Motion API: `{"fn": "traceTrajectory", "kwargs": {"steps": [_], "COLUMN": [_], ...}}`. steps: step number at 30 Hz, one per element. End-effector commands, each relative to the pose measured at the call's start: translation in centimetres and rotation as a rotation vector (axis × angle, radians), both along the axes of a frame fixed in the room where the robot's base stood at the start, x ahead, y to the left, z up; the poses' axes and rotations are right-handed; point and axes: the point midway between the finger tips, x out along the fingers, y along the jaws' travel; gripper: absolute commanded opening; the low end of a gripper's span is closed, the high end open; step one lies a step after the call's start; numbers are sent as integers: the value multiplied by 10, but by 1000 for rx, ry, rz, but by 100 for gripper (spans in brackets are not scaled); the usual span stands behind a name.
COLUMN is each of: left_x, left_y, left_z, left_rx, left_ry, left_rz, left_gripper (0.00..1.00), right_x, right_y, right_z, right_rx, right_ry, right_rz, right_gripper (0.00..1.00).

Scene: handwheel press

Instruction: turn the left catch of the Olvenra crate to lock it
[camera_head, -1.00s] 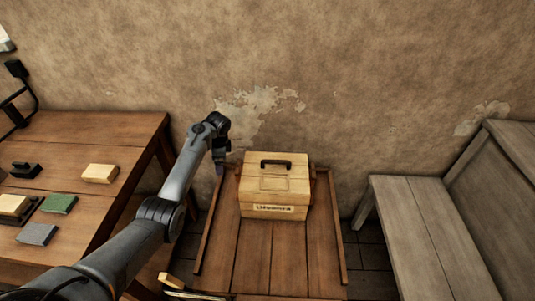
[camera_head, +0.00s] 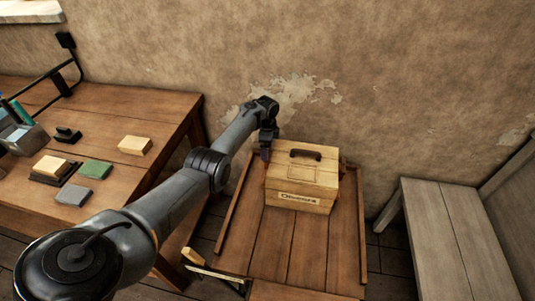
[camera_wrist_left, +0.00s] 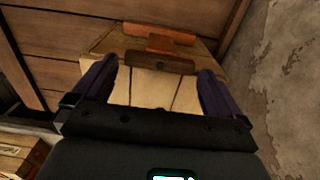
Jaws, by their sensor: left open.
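The Olvenra crate (camera_head: 302,200), a pale wooden box with a lid, dark top handle and name label, stands on a plank-topped table. My left gripper (camera_head: 265,154) hangs at its left side, pointing down. In the left wrist view, my left gripper (camera_wrist_left: 157,66) is open, its two dark fingers spread over the pale crate wood (camera_wrist_left: 150,92). A dark brown bar (camera_wrist_left: 160,62) lies between the fingertips, with a reddish-brown wooden piece (camera_wrist_left: 160,40) just beyond it; these appear to be the left catch. Whether the fingers touch it, I cannot tell. My right gripper is out of view.
The table (camera_head: 310,262) has raised side rails and bare planks in front of the crate. A workbench (camera_head: 125,188) at left holds several small blocks. A grey bench (camera_head: 440,235) stands at right. The plaster wall is close behind the crate.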

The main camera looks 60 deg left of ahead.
Motion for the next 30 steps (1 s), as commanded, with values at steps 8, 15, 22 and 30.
{"fn": "traceTrajectory", "kwargs": {"steps": [8,15,22,30], "left_x": [0,0,0,0], "left_y": [0,0,0,0], "left_z": [-20,-20,-20,-20], "left_rx": [1,1,1,1], "left_ry": [-1,-1,-1,-1], "left_rz": [1,1,1,11], "left_gripper": [100,100,74,63], "right_x": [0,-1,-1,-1], "right_y": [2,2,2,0], "right_z": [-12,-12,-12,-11], "right_rx": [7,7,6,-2], "right_ry": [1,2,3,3], "right_rz": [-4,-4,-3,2], "right_gripper": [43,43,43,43]}}
